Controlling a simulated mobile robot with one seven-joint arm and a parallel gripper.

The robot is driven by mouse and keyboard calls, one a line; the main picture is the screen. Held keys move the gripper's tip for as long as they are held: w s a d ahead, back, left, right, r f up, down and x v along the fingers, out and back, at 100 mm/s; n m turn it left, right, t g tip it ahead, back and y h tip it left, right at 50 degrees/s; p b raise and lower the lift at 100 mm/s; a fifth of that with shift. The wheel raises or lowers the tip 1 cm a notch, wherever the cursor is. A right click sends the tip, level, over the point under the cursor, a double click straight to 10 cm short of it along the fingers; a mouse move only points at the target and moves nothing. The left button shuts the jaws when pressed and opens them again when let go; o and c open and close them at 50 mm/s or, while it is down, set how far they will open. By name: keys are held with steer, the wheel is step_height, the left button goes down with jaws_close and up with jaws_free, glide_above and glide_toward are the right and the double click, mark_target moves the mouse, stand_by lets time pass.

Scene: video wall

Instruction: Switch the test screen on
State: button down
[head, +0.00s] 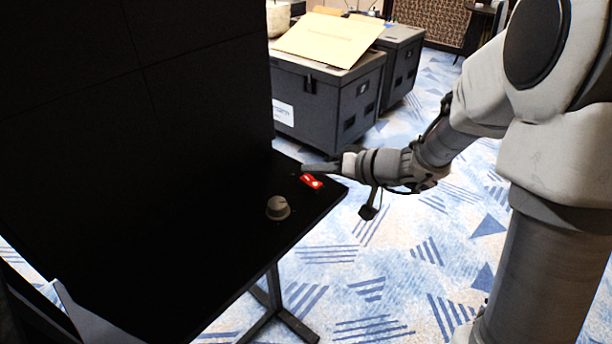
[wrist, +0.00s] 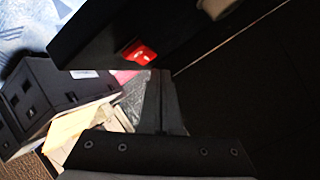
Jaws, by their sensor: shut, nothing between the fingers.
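A small red switch (head: 311,181) with white marks sits on the black table top near its far right corner. It also shows in the wrist view (wrist: 138,53); I cannot tell which way it is set. My gripper (head: 306,168) is shut and empty, with its fingertips just above and behind the switch in the head view. I cannot tell whether they touch the table. In the wrist view the fingers (wrist: 167,100) are dark and point toward the table edge, beside the switch. A tall black panelled wall (head: 130,80), dark all over, stands behind the table.
A round grey-brown knob (head: 278,208) stands on the table (head: 215,255), nearer than the switch. Dark cases (head: 325,105) with a cardboard sheet (head: 328,38) on top stand beyond the table. Patterned carpet (head: 345,285) lies open to the right of the table.

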mark_target(319, 186)
steer(key=shift+w+a+f+b, duration=0.1)
steer(key=shift+f+b, duration=0.3)
steer(key=shift+b, duration=0.5)
steer(key=shift+w+a+f+b, duration=0.1)
steer(key=shift+f+b, duration=0.25)
steer(key=shift+b, duration=0.5)
stand_by(0.4)
stand_by(0.4)
steer(key=shift+s+d+r, duration=0.2)
steer(key=shift+r, duration=0.6)
steer(key=shift+s+d+r+p, duration=0.15)
steer(key=shift+r+p, duration=0.1)
steer(key=shift+r, duration=0.4)
steer(key=shift+s+d+r+p, duration=0.1)
steer(key=shift+d+r+p, duration=0.15)
steer(key=shift+r, duration=0.4)
steer(key=shift+s+d+r+p, duration=0.1)
steer(key=shift+r+p, duration=0.2)
steer(key=shift+r, duration=0.35)
steer(key=shift+s+d+r, duration=0.1)
steer(key=shift+s+r, duration=0.05)
steer(key=shift+r, duration=0.25)
